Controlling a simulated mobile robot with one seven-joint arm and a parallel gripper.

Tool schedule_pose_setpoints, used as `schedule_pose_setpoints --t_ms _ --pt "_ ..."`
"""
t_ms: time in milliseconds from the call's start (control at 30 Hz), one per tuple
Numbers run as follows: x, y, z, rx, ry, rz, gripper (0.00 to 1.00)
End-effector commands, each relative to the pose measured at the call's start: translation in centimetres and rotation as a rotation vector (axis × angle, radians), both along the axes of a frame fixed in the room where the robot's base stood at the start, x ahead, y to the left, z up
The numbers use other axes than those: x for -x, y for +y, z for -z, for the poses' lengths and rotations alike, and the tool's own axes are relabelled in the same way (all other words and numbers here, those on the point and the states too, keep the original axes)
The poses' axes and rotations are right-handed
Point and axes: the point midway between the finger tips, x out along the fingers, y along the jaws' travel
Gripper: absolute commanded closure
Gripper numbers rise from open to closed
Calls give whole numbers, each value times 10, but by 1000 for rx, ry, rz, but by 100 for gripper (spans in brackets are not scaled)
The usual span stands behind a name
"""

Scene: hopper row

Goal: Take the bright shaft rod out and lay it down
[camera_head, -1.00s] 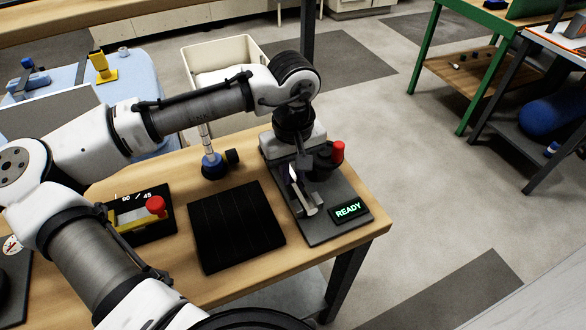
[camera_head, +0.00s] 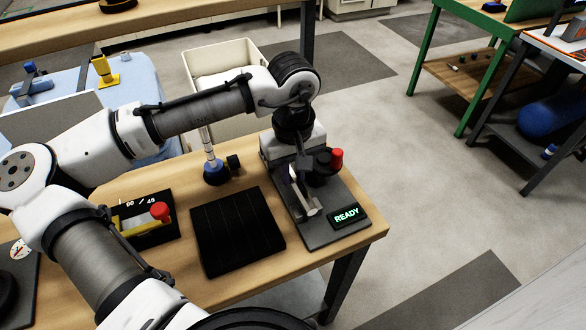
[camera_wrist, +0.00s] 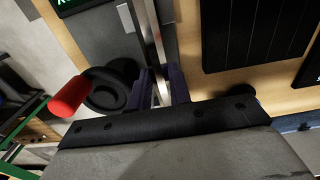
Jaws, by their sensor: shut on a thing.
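The bright shaft rod (camera_head: 311,206) is a shiny metal bar at the grey fixture (camera_head: 330,229) on the bench's right side. In the wrist view the rod (camera_wrist: 151,35) runs up the picture from between my fingers. My gripper (camera_head: 297,170) is over the fixture; in the wrist view its dark fingers (camera_wrist: 161,86) are shut on the rod from both sides. My wrist hides the rod's upper part in the head view. I cannot tell whether the rod is clear of its seat.
A green READY display (camera_head: 347,216) and a red knob (camera_head: 337,157) are on the fixture close to my gripper. A black ribbed mat (camera_head: 238,232) lies empty to the left. A blue-based stand (camera_head: 216,173) and a red-buttoned box (camera_head: 150,226) are further left.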

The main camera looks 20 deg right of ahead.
Motion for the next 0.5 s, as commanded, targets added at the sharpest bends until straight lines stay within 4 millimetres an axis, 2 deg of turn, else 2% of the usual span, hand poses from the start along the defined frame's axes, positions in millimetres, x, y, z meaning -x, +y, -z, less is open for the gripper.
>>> schedule_pose_setpoints --t_ms 300,500 --pt "0 0 -19 0 0 0 100" --pt "0 0 -20 0 0 0 100"
